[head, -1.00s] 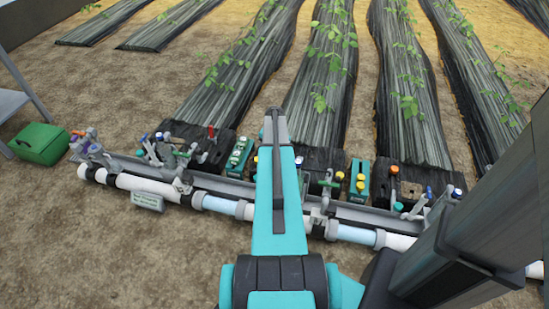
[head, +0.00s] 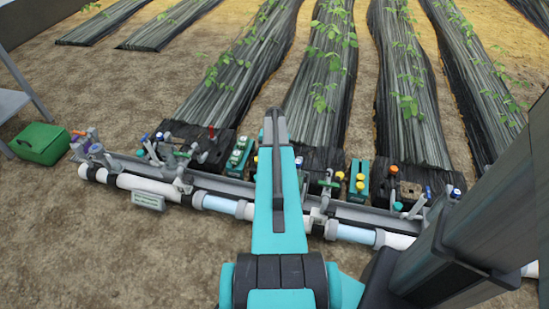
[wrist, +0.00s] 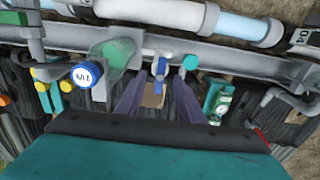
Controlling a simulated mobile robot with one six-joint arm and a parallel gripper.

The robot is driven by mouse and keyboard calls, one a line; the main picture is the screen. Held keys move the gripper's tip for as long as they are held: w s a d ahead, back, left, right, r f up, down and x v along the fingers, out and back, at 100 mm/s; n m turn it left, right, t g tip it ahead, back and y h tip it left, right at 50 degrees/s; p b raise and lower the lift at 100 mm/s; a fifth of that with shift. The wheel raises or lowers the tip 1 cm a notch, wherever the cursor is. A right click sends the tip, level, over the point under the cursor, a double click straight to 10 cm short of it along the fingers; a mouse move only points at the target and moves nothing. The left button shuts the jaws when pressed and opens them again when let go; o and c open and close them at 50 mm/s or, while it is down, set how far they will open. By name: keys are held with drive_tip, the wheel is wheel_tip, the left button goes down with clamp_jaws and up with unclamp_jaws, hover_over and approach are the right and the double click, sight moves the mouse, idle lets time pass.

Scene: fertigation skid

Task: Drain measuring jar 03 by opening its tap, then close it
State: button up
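In the wrist view my gripper (wrist: 157,95) has its two grey-purple fingers spread apart with a gap between them. A small blue tap handle (wrist: 161,67) shows between and just beyond the fingertips; I cannot tell whether they touch it. A greenish see-through vessel (wrist: 122,52), perhaps a measuring jar, lies just left of the fingers, and a blue cap with white marks (wrist: 87,74) is beside it. No label reading 03 is legible. In the head view my own arm hides the gripper and the fittings behind it.
A grey rail (head: 240,190) carries several taps and valves along a white pipe (head: 145,184). Teal units (head: 358,180) stand close by on the rail's far side. A plate marked 04 (wrist: 303,38) is at the wrist view's upper right. A green box (head: 40,143) stands far left.

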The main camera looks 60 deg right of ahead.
drive_tip(key=shift+f, duration=0.15)
drive_tip(key=shift+f+b, duration=0.75)
drive_tip(key=shift+f, duration=1.35)
drive_tip(key=shift+c, duration=0.4)
drive_tip(key=c, duration=0.7)
drive_tip(key=o, duration=0.8)
drive_tip(key=shift+f, duration=0.25)
